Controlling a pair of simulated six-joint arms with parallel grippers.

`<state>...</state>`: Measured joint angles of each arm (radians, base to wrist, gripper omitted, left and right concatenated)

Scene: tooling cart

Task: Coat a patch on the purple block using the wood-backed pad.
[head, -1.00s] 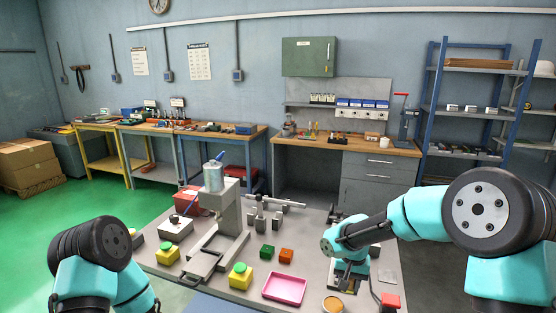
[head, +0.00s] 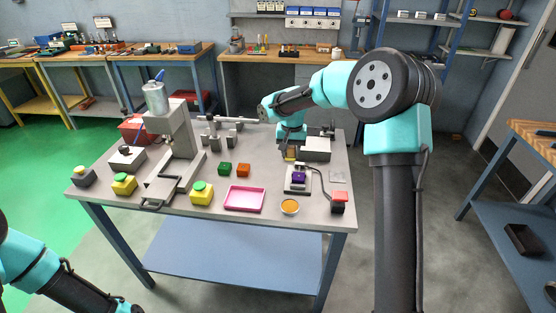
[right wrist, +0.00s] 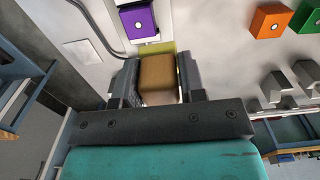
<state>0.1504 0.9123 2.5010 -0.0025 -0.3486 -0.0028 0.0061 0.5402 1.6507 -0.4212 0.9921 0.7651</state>
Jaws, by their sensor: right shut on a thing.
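The purple block (head: 298,177) sits on a pale plate fixture (head: 290,191) on the cart's right half. It also shows at the top of the right wrist view (right wrist: 138,20). My right gripper (head: 290,152) is just behind that fixture, low over the cart top. It is shut on the wood-backed pad (right wrist: 158,78), a brown wooden block with a yellow strip at its far end. In the wrist view the pad is apart from the purple block. A round dish of amber stuff (head: 289,206) stands in front of the fixture.
A pink tray (head: 244,199) lies left of the dish. A red-topped box (head: 339,202) with a cable stands to the right. Green (head: 225,169) and orange (head: 243,170) blocks and a grey press (head: 176,135) stand further left. A white box (head: 317,149) is beside my right gripper.

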